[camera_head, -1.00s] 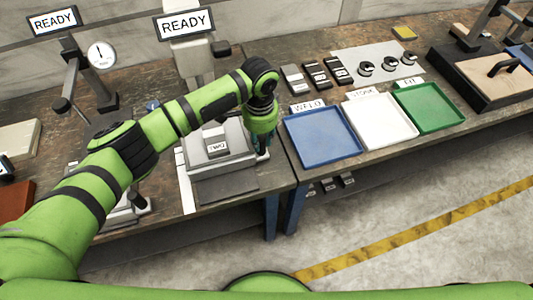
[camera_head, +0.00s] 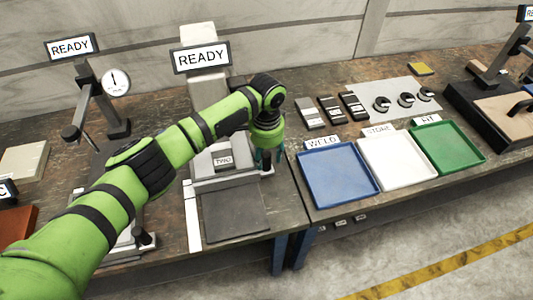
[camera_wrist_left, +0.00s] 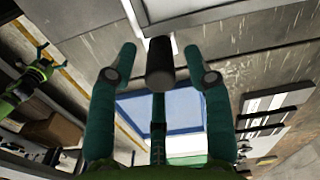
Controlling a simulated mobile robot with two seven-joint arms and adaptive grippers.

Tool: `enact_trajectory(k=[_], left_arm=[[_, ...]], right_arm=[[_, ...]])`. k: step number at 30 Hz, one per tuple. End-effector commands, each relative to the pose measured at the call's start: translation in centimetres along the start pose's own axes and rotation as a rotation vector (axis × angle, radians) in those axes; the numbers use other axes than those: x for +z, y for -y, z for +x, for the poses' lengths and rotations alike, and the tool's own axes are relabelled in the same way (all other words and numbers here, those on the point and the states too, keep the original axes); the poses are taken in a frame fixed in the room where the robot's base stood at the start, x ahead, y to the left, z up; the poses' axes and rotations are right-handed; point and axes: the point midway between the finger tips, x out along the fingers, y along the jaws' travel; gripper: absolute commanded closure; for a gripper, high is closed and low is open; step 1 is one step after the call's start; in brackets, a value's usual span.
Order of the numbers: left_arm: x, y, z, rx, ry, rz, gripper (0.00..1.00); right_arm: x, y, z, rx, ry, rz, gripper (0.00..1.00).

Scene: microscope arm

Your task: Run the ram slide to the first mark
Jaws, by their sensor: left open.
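The ram slide is a pale grey block labelled TWO (camera_head: 222,161) on the bed of the press in the middle of the head view. A bare dark grey plate (camera_head: 235,213) lies in front of it, and a white strip (camera_head: 192,217) runs along its left side. My left gripper (camera_head: 267,155) is at the slide's right side, partly hidden by its wrist. In the left wrist view its fingers (camera_wrist_left: 160,50) are open, one on each side of a black knob (camera_wrist_left: 160,66). Contact is unclear. My right gripper (camera_wrist_left: 38,50) appears small at the left there.
A READY sign (camera_head: 201,57) stands on the press column. A second stand with a dial (camera_head: 116,82) is to the left. Blue (camera_head: 340,202), white (camera_head: 372,172) and green (camera_head: 474,163) trays lie to the right. My left arm covers part of the left bench.

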Motion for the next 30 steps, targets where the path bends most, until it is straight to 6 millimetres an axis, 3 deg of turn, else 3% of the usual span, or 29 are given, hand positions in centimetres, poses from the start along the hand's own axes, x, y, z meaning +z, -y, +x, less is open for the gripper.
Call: enact_trajectory(k=[2,7,15,21,30], left_arm=[[0.0,0.0,-0.1,-0.001,-0.001,0.0,0.5],[-0.1,0.1,-1.9,-0.001,-0.004,0.001,0.5],[-0.1,0.0,-7.6,-0.002,-0.004,0.001,0.5],[0.0,0.0,-10.8,-0.001,-0.001,0.0,0.5],[0.0,0.0,-12.1,0.001,0.0,0.0,0.5]], right_arm=[[-1.1,-0.6,0.0,0.008,-0.019,-0.002,0.0],[-1.0,-0.4,0.0,0.005,-0.017,-0.001,0.0],[-0.9,-0.3,0.0,0.003,-0.016,0.0,0.0],[-0.9,-0.2,0.0,0.003,-0.015,0.0,0.0],[-0.9,-0.2,0.0,0.002,-0.015,0.0,0.0]])
